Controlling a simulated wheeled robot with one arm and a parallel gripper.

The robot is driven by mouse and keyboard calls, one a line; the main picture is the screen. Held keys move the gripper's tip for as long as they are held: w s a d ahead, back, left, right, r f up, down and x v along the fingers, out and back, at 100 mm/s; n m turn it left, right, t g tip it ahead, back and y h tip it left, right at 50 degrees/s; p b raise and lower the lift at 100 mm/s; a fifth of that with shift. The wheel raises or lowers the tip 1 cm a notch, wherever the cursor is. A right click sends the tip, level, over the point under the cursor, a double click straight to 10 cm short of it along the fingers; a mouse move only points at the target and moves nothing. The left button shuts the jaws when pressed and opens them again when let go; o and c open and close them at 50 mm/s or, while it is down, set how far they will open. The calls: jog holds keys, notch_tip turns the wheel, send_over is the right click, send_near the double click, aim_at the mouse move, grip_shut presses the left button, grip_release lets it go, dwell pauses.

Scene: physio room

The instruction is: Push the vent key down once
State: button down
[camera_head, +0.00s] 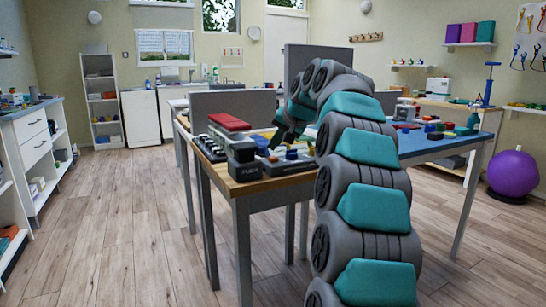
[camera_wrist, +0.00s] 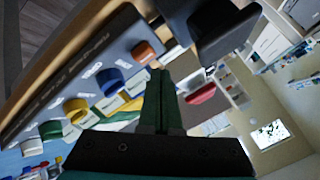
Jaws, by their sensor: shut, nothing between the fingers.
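My gripper (camera_head: 277,140) is shut and empty, pointing down over the near end of the wooden-topped table. In the wrist view its dark green fingers (camera_wrist: 160,75) are together. Beside the fingertips, the wrist view shows a grey panel (camera_wrist: 60,95) with a row of coloured parts: orange (camera_wrist: 147,50), blue (camera_wrist: 111,80), yellow (camera_wrist: 76,109) and green (camera_wrist: 50,129). The fingertips appear closest to the orange one; I cannot tell if they touch anything. Small labels on the panel are unreadable, so I cannot tell which part is the vent key.
A blue-topped table (camera_head: 425,146) adjoins at the right, holding small items. A purple ball (camera_head: 513,172) rests at the far right. The left floor is clear.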

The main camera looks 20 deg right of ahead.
aim_at(275, 158)
jog(key=shift+r+p, duration=1.7)
jog(key=shift+r, duration=0.6)
dwell(0.4)
